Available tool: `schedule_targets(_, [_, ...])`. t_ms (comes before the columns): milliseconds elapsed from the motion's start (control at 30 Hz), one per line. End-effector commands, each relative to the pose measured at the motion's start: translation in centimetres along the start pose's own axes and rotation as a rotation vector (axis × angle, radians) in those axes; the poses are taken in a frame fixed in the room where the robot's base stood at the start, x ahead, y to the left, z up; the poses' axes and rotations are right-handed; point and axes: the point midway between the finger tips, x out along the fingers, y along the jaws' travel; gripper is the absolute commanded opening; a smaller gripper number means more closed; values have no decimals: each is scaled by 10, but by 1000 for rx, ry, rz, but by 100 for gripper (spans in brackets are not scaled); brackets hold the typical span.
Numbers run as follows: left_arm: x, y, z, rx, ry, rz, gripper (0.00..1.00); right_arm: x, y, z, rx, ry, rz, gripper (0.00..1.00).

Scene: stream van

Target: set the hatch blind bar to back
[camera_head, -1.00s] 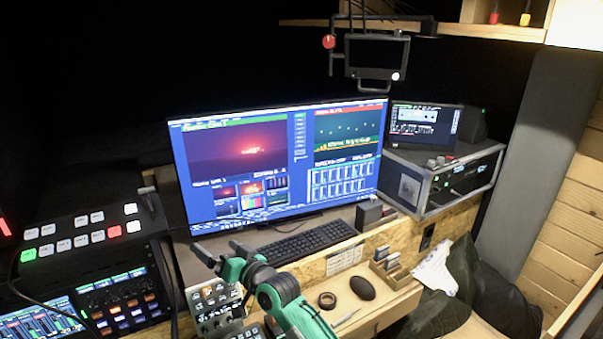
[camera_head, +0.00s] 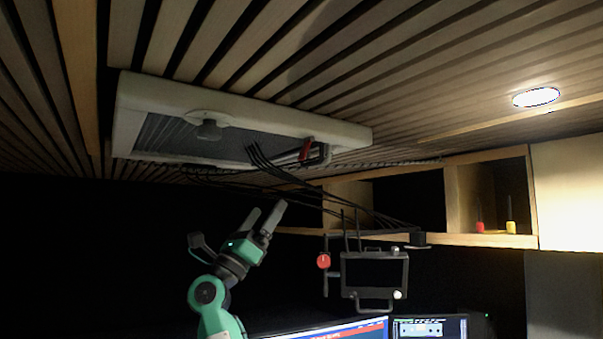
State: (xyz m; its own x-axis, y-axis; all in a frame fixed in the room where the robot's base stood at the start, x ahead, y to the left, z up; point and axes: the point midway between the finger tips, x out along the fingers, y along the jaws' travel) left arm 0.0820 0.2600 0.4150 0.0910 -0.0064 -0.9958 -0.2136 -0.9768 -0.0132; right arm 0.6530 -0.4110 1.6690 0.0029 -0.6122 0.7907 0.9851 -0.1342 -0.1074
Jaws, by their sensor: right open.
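The ceiling hatch (camera_head: 345,130) has a pale frame and sits overhead at upper left centre. A dark mesh blind (camera_head: 165,135) spans much of its opening. A red tab (camera_head: 305,150) shows at the right end of the opening, beside a pale bracket and dark cables; I cannot tell clearly which part is the blind bar. My right gripper (camera_head: 267,212) is raised, pointing up, below the hatch. Its two fingers are apart and empty, and touch nothing. My left gripper is out of view.
A small hanging monitor (camera_head: 374,270) with a red knob is right of my gripper. A lit screen (camera_head: 340,331) is below. The space left of my arm looks dark and empty.

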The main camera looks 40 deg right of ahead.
Motion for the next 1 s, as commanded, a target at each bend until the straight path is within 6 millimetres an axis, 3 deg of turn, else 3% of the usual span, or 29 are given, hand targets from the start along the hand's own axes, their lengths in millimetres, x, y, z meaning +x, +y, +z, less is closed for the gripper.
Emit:
schedule_targets(100, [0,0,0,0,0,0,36,25,-14,-2,61,91,-46,100])
schedule_targets(333, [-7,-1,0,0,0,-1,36,45,-21,-5,90,136,-67,100])
schedule_targets(800, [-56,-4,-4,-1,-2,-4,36,137,-26,-15,86,132,-66,100])
schedule_targets(1000, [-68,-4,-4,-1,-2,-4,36,162,-27,-20,88,132,-64,100])
